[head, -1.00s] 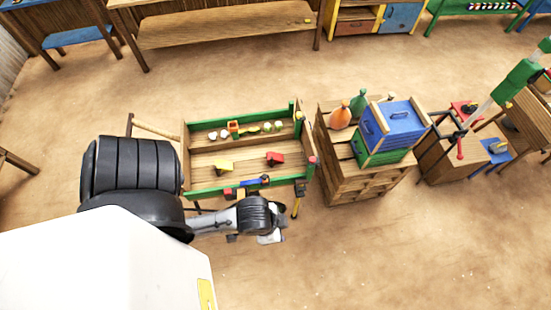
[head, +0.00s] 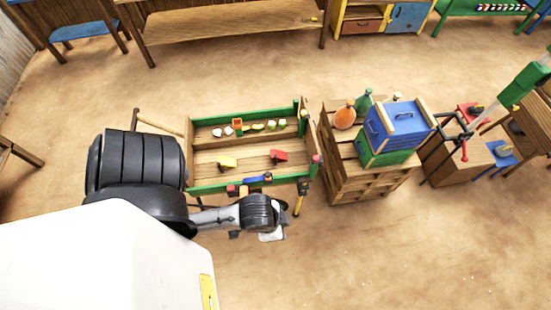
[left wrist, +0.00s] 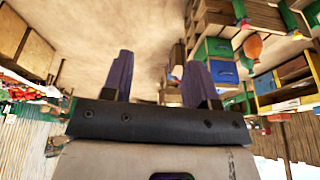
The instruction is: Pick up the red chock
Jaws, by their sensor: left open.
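The red chock (head: 278,155) lies on the wooden floor of the green-edged stall tray (head: 205,176), right of the yellow chock (head: 227,161). I cannot make out the red chock in the left wrist view. My left gripper (head: 272,236) is outside the tray, in front of its near edge, apart from the red chock. In the left wrist view its two purple fingers (left wrist: 160,66) are spread with nothing between them. My right gripper is not in view.
Small items, including an orange box (head: 237,125), line the tray's back shelf. Coloured pieces (head: 256,179) sit along its near edge. A wooden cabinet (head: 352,184) with a blue crate (head: 400,122) stands to the right. Bare floor (head: 400,250) lies in front.

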